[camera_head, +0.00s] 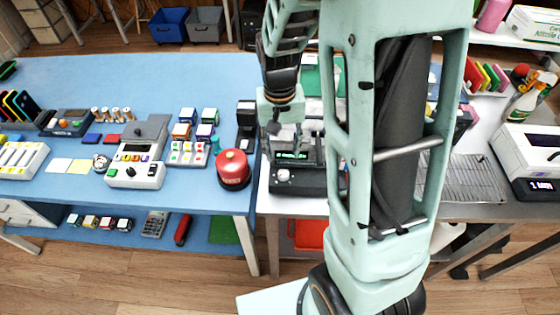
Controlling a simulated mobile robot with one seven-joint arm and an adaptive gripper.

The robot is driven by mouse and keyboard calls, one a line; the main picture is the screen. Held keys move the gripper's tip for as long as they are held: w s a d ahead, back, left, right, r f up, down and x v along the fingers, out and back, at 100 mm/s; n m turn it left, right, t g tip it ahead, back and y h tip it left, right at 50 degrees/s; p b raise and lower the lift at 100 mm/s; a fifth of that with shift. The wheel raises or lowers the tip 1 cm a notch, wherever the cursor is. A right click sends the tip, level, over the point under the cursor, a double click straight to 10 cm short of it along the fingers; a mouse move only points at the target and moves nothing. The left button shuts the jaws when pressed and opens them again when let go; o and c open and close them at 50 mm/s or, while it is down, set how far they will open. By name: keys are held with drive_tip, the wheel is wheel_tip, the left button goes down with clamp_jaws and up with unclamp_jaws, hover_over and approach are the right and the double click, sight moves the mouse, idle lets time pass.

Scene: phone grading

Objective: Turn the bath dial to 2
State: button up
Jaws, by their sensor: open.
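A dark box with a lit green display (293,156) stands at the left end of the white table; it looks like the bath. A pale round dial (283,175) sits on its front face, low and left of centre. The dial's mark and numbers are too small to read. My gripper (285,132) points down above and behind the dial, over the box. It is open and does not touch the dial, as far as I can see.
A red canister (233,168) stands close on the left, on the blue table (190,75). A grey and white device (136,165) is farther left. A wire rack (465,178) and a white printer-like machine (528,160) are on the right.

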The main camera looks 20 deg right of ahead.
sight(283, 173)
wheel_tip(283, 173, down, 9)
drive_tip(key=shift+d, duration=0.15)
idle(0.4)
clamp_jaws()
drive_tip(key=shift+m, duration=0.4)
drive_tip(key=m, duration=0.2)
drive_tip(key=shift+m, duration=2.4)
